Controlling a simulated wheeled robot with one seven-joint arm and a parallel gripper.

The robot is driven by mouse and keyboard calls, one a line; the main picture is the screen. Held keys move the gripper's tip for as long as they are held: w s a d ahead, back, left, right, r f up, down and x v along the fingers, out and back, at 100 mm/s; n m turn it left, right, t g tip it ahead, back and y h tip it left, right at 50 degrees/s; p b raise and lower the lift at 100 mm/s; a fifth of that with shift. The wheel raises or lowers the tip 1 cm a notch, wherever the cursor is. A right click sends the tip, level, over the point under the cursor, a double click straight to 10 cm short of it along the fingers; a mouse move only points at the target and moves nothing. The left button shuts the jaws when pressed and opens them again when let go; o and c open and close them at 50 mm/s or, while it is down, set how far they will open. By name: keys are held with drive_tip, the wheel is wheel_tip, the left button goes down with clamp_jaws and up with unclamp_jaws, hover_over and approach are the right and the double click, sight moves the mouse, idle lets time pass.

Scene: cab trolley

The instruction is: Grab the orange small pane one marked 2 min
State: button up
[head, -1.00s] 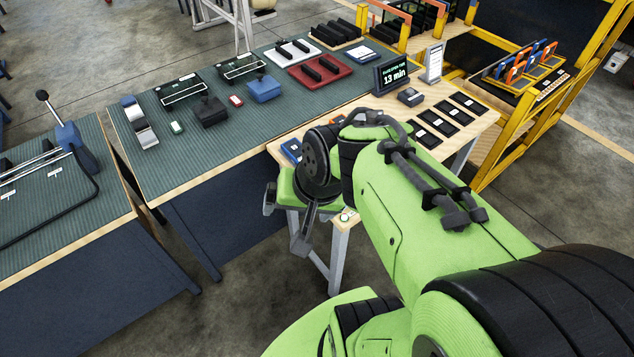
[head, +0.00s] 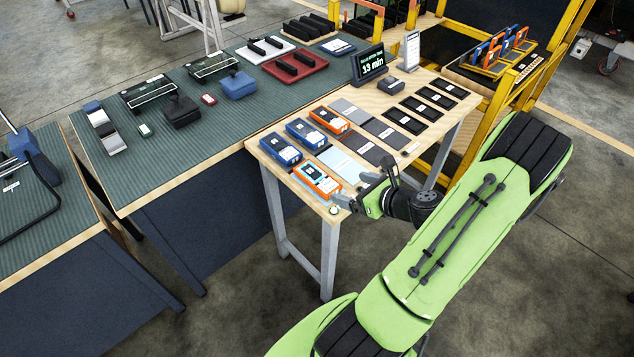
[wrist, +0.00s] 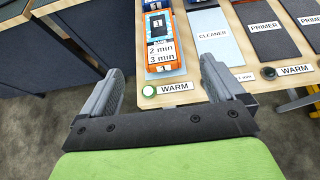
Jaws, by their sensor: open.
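An orange device (head: 317,180) lies at the near left corner of the wooden table. In the wrist view the orange device (wrist: 165,64) carries white labels reading "2 min" and "3 min". A second orange device (head: 329,121) lies farther back, and its marking is too small to read. Blue devices (head: 280,149) and (head: 305,132) lie beside them. My gripper (head: 352,191) is open and empty, just off the table's near edge, to the right of the near orange device. In the wrist view my spread fingers (wrist: 163,84) point towards that device, with a gap before it.
A green button (wrist: 149,91) labelled WARM sits at the table edge before the device. CLEANER (wrist: 212,38) and PRIMER (wrist: 267,28) pads lie to the right. A display (head: 369,64) reading "13 min" stands at the back. A yellow rack (head: 510,85) stands at the right.

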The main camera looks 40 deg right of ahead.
sight(320, 179)
drive_tip(key=b+x, duration=0.2)
drive_tip(key=x, duration=1.2)
drive_tip(key=shift+s+a+f+b, duration=0.1)
drive_tip(key=shift+s+b, duration=0.05)
drive_tip(key=shift+b, duration=0.2)
